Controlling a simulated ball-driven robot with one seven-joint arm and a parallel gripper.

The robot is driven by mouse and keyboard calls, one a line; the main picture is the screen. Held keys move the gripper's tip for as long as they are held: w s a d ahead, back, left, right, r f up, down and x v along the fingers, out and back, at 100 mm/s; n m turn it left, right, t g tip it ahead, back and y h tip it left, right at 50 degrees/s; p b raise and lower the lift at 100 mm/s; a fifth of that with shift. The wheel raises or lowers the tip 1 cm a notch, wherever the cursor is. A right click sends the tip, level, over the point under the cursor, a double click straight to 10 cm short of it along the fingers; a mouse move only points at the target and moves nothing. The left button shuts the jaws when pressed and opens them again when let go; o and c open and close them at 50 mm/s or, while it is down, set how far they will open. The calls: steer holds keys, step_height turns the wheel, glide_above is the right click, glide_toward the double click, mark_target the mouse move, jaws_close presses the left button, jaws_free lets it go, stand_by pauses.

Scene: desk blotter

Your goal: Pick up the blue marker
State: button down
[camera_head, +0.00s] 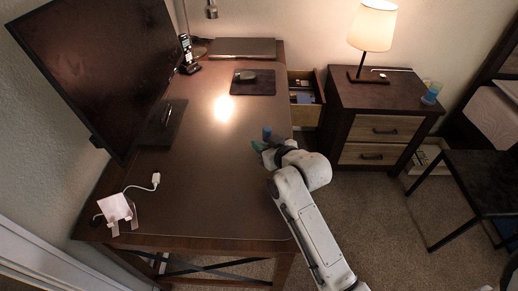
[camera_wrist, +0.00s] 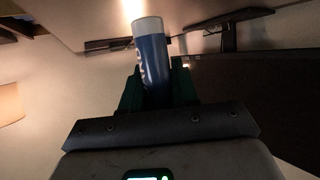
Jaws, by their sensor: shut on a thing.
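The blue marker (camera_wrist: 151,57) stands out between the two dark green fingers of my gripper (camera_wrist: 158,90) in the wrist view. It is a blue cylinder with a pale end and white lettering. My gripper is shut on it. In the head view the blue marker (camera_head: 267,133) shows as a small blue shape at the end of my arm. There my gripper (camera_head: 260,146) is over the right edge of the desk blotter. The lower part of the marker is hidden by the fingers, and I cannot tell its height above the blotter.
The brown desk blotter (camera_head: 190,190) is mostly bare. A monitor (camera_head: 95,70) stands at left, a mouse pad (camera_head: 255,87) and laptop (camera_head: 243,48) at the back. An open drawer (camera_head: 303,100) and a nightstand (camera_head: 375,110) with a lamp (camera_head: 372,28) are at right.

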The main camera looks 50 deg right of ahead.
steer(key=s+d+r, duration=0.1)
steer(key=s+r, duration=0.7)
steer(key=s, duration=0.4)
steer(key=shift+s+d, duration=0.25)
steer(key=shift+s, duration=0.1)
